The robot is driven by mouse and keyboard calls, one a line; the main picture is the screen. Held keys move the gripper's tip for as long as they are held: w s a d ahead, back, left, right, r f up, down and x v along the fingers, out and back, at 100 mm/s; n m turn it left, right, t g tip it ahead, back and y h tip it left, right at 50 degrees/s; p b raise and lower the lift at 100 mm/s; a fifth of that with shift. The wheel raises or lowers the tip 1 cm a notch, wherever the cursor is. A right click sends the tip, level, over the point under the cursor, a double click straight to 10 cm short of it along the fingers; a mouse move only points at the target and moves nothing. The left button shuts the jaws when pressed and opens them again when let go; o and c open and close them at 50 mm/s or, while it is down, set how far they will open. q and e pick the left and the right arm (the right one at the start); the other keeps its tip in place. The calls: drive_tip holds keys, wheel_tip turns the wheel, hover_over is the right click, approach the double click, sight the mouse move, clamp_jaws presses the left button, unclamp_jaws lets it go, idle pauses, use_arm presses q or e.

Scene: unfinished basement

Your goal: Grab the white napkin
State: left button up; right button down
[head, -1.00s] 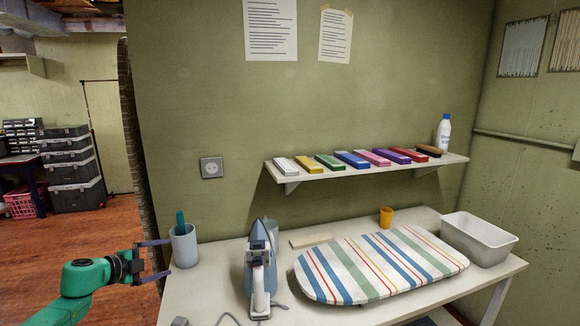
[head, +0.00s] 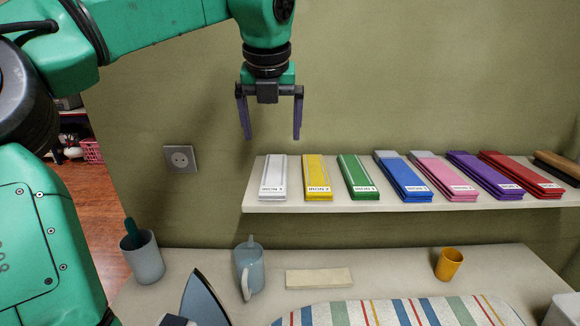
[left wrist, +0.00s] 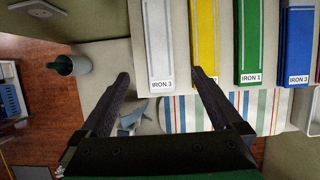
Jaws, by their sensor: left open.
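The white napkin (head: 273,172) is a folded strip with a label at its front end, lying at the left end of the wall shelf. In the left wrist view, the white napkin (left wrist: 158,40) lies ahead between the fingers and its label reads "IRON 3". My left gripper (head: 271,137) points down, open and empty, above the white napkin and apart from it. Its two fingers also show in the left wrist view (left wrist: 160,76). My right gripper is not in view.
A yellow napkin (head: 318,176) lies just right of the white one, then green (head: 357,176), blue (head: 402,178) and several more along the shelf (head: 400,203).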

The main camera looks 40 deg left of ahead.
sight(274, 174)
use_arm(q)
drive_tip(key=f, duration=0.2)
drive_tip(key=s+a+f, duration=0.1)
drive_tip(key=shift+f+p, duration=0.3)
drive_tip(key=shift+p, duration=0.05)
drive_tip(key=p+x, duration=0.1)
drive_tip(key=x, duration=0.1)
drive_tip(key=w+p+x, duration=0.1)
drive_tip(key=x, duration=0.2)
drive_tip(key=w+p+x, duration=0.1)
drive_tip(key=x, duration=0.1)
drive_tip(key=shift+f, duration=0.45)
drive_tip(key=shift+w, duration=0.1)
drive_tip(key=c, duration=1.3)
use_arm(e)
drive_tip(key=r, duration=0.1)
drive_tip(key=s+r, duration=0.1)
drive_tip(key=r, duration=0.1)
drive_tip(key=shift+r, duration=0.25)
